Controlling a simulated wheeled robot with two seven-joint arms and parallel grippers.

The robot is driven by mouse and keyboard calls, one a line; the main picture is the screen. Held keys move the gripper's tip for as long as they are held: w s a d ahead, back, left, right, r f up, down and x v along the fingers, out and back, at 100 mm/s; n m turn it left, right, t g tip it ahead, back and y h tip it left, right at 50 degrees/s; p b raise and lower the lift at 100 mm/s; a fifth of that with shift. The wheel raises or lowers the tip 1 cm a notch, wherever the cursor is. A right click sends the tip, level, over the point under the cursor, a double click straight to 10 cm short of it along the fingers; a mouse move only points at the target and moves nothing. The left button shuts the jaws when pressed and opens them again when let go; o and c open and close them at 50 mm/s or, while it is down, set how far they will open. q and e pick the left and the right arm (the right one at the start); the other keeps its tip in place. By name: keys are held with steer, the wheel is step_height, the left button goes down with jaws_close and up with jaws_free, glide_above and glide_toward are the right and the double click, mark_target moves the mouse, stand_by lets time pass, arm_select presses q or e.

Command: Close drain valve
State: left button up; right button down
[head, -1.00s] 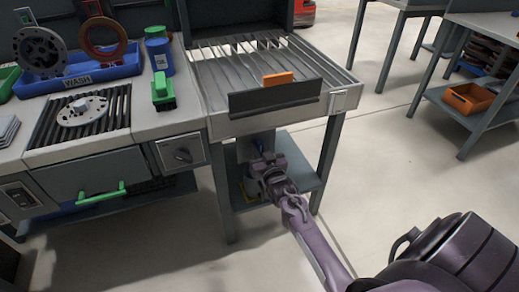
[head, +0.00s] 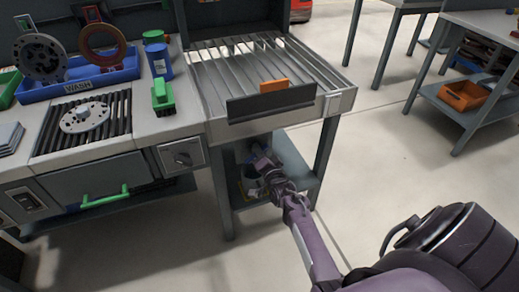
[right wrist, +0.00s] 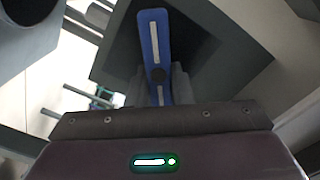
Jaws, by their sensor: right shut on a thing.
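The drain valve's blue lever (right wrist: 153,40) fills the upper middle of the right wrist view. It has pale stripes and a dark round pivot, and it stands nearly upright in that picture. My right gripper (right wrist: 158,88) is shut on the lower part of this lever, with grey fingers on both sides. In the head view my right gripper (head: 263,163) is under the front of the slatted drain table, and only a little blue shows at its tip. The valve body is mostly hidden there. My left gripper is not in view.
The slatted table (head: 341,103) stands over my right gripper, with its legs and a lower shelf (head: 300,182) close around the arm. Open floor lies to the right.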

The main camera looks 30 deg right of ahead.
steer(key=m, duration=0.3)
steer(key=shift+d+f+m+p, duration=0.1)
steer(key=shift+f+m+p, duration=0.05)
steer(key=shift+m+p, duration=0.25)
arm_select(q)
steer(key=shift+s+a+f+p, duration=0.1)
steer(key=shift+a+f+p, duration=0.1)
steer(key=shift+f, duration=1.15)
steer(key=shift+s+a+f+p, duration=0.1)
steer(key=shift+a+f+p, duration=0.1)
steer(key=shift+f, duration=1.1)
arm_select(e)
steer(key=shift+f+m, duration=0.2)
steer(key=shift+m, duration=0.65)
steer(key=shift+f+m, duration=0.15)
steer(key=shift+m, duration=0.7)
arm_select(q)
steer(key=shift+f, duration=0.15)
arm_select(e)
steer(key=c, duration=1.3)
jaws_free()
steer(key=shift+s, duration=0.1)
